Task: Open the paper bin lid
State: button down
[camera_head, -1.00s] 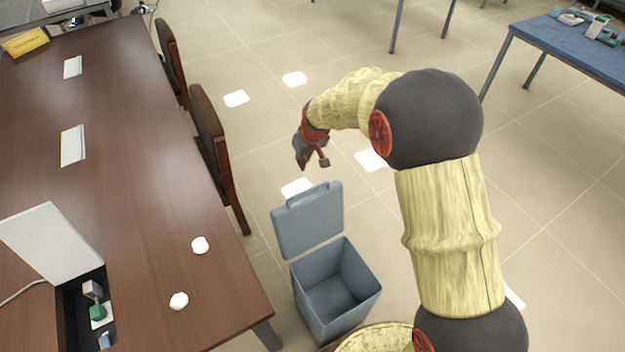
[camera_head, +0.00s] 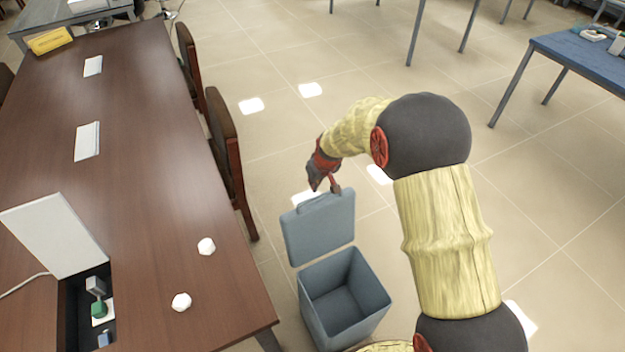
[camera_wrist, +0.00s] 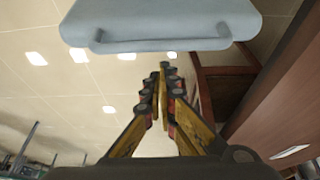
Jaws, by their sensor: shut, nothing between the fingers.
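The grey-blue paper bin (camera_head: 345,300) stands on the floor beside the brown table, and I can see into its empty inside. Its lid (camera_head: 320,228) stands upright, raised at the far side of the opening, with a handle along its top edge. In the wrist view the lid (camera_wrist: 160,18) fills the top, with its handle (camera_wrist: 160,45) facing the fingers. My gripper (camera_head: 324,185) is just behind and above the lid's top edge. In the wrist view my gripper (camera_wrist: 160,78) is shut and empty, its fingertips close to the handle; I cannot tell whether they touch.
The brown table (camera_head: 140,190) runs along the left, with crumpled paper balls (camera_head: 206,246) and a white panel (camera_head: 52,238) on it. Chairs (camera_head: 226,150) stand at its side. A blue table (camera_head: 585,62) is at the upper right. The floor between is clear.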

jog(key=shift+s+d+f, duration=0.1)
jog(key=shift+s+d, duration=0.1)
jog(key=shift+s, duration=0.25)
jog(key=s+d+r+b, duration=0.1)
jog(key=s+d, duration=0.1)
jog(key=s, duration=0.4)
jog(key=shift+s+d, duration=0.2)
jog(key=shift+d, duration=0.15)
jog(key=shift+r, duration=0.2)
jog(key=v, duration=1.1)
jog(key=shift+s+r, duration=0.15)
jog(key=shift+r, duration=0.15)
